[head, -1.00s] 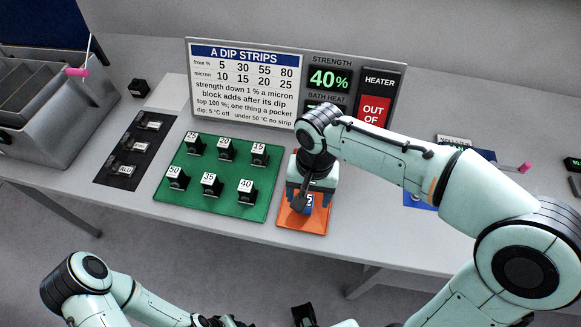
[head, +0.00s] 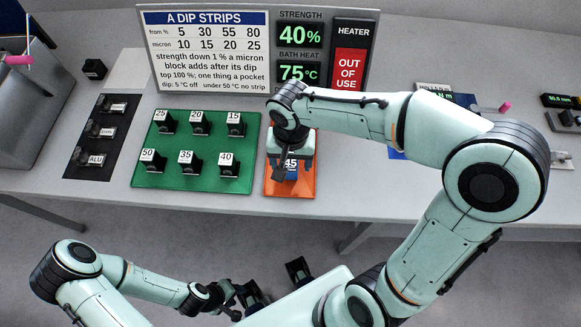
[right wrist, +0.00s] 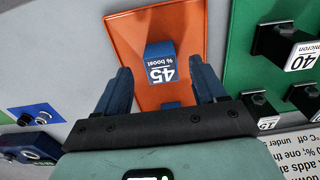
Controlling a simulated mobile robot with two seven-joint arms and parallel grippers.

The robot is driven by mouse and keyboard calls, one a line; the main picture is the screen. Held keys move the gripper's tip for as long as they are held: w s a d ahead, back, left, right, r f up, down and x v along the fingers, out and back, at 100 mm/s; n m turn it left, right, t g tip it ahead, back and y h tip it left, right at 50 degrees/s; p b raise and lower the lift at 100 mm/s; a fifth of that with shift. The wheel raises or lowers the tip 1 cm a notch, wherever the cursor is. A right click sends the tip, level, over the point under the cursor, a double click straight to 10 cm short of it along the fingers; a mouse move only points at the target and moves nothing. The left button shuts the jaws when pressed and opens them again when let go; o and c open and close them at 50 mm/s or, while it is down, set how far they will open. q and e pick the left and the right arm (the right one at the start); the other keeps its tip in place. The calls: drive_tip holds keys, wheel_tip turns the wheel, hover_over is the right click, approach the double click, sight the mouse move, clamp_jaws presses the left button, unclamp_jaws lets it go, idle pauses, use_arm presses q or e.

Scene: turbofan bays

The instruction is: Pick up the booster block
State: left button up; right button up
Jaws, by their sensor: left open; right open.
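The booster block is a blue block with a white label reading 45 % boost. It stands on an orange mat (head: 290,188), and in the right wrist view the block (right wrist: 161,58) shows in the middle of the mat (right wrist: 190,25). My right gripper (right wrist: 163,78) is open, its two blue fingers apart on either side of the block's lower part in that picture. I cannot tell whether they touch it. In the head view my right gripper (head: 290,158) hides most of the block. My left gripper (head: 232,296) is low at the bottom, away from the table.
A green mat (head: 190,140) with several black numbered blocks lies left of the orange mat. A dark tray (head: 88,150) with labelled pieces lies further left. A sign board (head: 210,95) with STRENGTH 40% and BATH HEAT 75 stands behind. A grey bin (head: 40,110) stands far left.

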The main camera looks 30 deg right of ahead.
drive_tip(key=f, duration=0.3)
drive_tip(key=shift+w+f, duration=0.2)
drive_tip(key=shift+f, duration=0.1)
drive_tip(key=c, duration=1.1)
drive_tip(key=shift+r, duration=0.15)
